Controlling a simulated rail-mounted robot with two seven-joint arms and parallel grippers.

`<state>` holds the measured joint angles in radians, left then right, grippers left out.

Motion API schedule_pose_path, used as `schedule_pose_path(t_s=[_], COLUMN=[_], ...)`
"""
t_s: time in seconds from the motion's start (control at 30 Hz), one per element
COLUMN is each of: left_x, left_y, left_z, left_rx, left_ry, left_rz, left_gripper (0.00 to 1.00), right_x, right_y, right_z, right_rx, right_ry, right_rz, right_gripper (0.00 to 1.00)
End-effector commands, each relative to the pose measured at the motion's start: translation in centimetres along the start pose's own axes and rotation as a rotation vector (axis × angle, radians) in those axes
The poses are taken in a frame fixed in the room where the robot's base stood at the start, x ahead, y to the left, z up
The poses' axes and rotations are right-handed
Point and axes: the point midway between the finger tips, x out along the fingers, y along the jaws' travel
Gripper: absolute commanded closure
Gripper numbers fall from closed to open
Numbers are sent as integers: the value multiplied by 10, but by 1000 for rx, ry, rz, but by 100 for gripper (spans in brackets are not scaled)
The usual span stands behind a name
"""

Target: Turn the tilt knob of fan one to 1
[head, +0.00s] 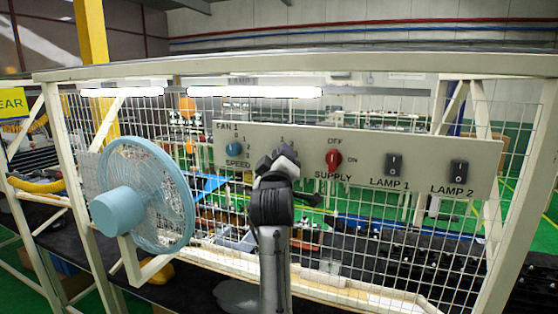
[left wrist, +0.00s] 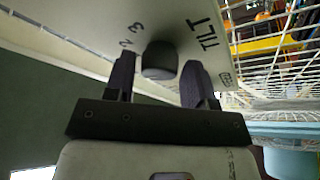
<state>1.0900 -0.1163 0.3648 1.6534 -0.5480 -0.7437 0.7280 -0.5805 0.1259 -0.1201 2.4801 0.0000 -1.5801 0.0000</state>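The tilt knob (left wrist: 160,60) is a dark round knob on the pale panel, with TILT and the marks 2 and 3 printed near it in the left wrist view. My left gripper (left wrist: 158,72) is open, with one finger on each side of the knob and narrow gaps showing. In the head view my left gripper (head: 279,163) is in front of the panel (head: 360,140) and hides the tilt knob, so its setting cannot be read there. Fan one (head: 150,195) is a light blue fan at the left. My right gripper is not in view.
The blue speed knob (head: 234,149) is left of my gripper. The red supply knob (head: 333,159) is close on its right. Lamp 1 switch (head: 394,164) and lamp 2 switch (head: 458,172) are farther right. Wire mesh (head: 350,235) lies behind and below the panel.

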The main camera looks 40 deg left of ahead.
Motion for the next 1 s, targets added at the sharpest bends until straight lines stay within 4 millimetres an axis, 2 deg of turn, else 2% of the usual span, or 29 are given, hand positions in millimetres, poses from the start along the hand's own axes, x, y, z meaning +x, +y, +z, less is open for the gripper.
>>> schedule_pose_path(t_s=[0.03,0.13,0.47,0.57,1.0], left_x=[0,0,-5,-18,-101], left_y=[0,0,-1,-1,-2], left_z=[0,0,1,2,2], left_rx=[0,1,1,0,-2], left_ry=[0,0,0,1,1], left_rz=[0,0,1,2,2], left_gripper=[45,36,36,36,36], right_x=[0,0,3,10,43], right_y=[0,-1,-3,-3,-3], right_z=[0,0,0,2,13], right_rx=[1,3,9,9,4], right_ry=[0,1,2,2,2], right_rz=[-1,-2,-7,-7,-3], right_gripper=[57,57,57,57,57])
